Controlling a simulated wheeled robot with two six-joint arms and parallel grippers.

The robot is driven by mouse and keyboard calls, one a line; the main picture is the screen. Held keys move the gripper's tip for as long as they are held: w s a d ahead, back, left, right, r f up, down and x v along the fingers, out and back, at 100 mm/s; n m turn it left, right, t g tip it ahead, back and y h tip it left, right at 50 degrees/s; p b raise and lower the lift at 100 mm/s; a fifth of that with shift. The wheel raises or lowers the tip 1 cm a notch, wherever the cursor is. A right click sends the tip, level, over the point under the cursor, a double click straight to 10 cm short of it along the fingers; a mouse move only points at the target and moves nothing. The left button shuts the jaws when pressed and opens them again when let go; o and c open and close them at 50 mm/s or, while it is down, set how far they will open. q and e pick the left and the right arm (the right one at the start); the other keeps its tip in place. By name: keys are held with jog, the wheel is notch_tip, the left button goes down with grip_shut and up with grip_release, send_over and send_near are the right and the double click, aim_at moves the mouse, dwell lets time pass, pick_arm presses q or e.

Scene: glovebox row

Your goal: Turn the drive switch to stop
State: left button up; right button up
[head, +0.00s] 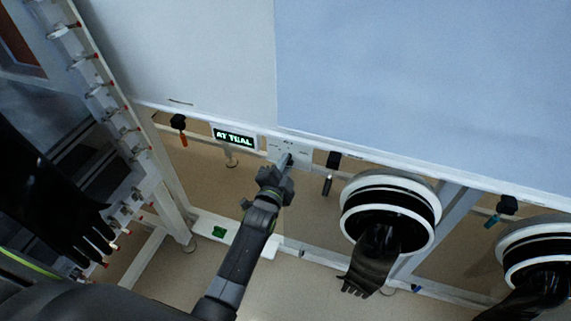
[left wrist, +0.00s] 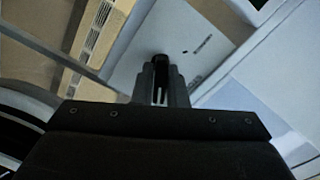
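The drive switch (left wrist: 160,60) is a small black handle on a pale grey plate. The plate (head: 298,146) sits on the rail below the big pale panels in the head view. My left gripper (head: 287,162) reaches up to this plate from below. In the left wrist view its two grey fingers (left wrist: 160,88) stand close together on either side of the black handle and appear closed on it. The fingers hide most of the handle, and I cannot read its setting. Small print on the plate is too blurred to read. My right gripper is not in view.
A white-ringed glove port (head: 435,205) with a hanging black glove (head: 372,262) is close on the right. Another black glove (head: 55,195) hangs at left. A black-and-orange fitting (head: 181,130) hangs from the rail.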

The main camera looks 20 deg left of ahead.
pick_arm(q)
grip_shut()
jog(key=shift+r+n, duration=0.1)
jog(key=shift+n, duration=1.2)
jog(key=shift+n+p, duration=0.75)
jog(key=shift+n, duration=0.85)
jog(key=shift+a, duration=0.1)
jog(key=o, duration=0.6)
grip_release()
